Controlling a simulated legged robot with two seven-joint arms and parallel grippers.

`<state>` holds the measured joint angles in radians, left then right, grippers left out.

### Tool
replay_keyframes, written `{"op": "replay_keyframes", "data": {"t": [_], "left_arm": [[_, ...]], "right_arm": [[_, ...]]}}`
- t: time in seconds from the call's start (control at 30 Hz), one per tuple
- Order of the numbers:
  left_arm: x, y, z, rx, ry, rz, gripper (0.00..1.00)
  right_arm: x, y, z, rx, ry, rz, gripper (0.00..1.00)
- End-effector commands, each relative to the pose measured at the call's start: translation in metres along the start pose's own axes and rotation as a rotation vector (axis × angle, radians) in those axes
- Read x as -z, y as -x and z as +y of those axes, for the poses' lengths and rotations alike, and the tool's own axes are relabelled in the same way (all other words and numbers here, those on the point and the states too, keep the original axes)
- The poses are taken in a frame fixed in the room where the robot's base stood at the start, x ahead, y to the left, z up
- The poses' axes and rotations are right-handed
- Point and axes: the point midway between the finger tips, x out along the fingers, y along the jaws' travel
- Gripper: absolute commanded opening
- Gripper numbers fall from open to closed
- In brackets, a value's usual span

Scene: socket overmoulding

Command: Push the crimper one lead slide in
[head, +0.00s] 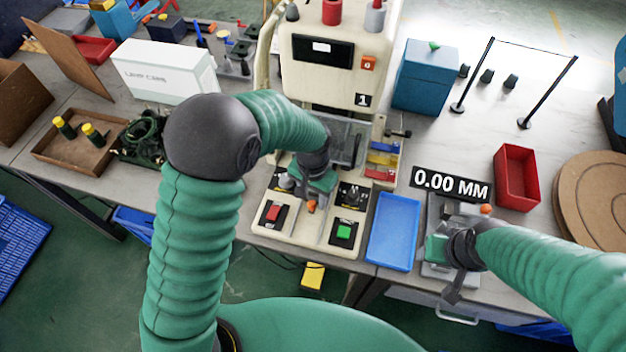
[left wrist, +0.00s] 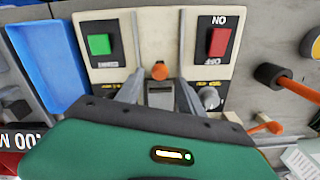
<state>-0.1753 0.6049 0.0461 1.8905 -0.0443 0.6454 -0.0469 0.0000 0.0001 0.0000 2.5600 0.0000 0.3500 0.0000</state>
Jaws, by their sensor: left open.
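Crimper one (head: 315,80) is the beige machine with a "1" label, at the back centre in the head view. Its lead slide seems to be the small grey block with an orange knob (head: 311,206) at the machine's front, between the red and green buttons. In the left wrist view the orange knob (left wrist: 159,71) shows between the finger ends, with the grey block below it. My left gripper (head: 312,186) is open, its fingers (left wrist: 159,88) either side of the block; contact cannot be told. My right gripper (head: 440,247) is at a grey device; its fingers are unclear.
The red button (head: 272,213) and green button (head: 344,231) flank the slide closely. A blue tray (head: 392,232) lies to the right, then a "0.00 MM" display (head: 451,184) and a red bin (head: 517,177). A white box (head: 165,70) stands at the left.

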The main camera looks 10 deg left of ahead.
Motion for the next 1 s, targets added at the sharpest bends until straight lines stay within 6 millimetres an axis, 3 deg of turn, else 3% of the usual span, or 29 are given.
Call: {"op": "replay_keyframes", "data": {"t": [0.3,0.5,0.7,1.0], "left_arm": [[0.002,0.091,0.000,0.001,0.000,0.008,0.45],[0.002,0.137,-0.001,0.001,0.000,0.005,0.45],[0.002,0.154,-0.001,0.000,0.000,0.002,0.45],[0.002,0.154,0.000,0.000,0.000,0.001,0.45]], "right_arm": [[0.001,0.006,0.000,0.000,0.000,0.000,0.52],[0.002,0.008,0.000,0.000,0.000,0.000,0.52],[0.002,0.009,0.000,0.000,0.000,0.000,0.52],[0.002,0.009,0.000,0.000,0.000,0.000,0.52]]}}
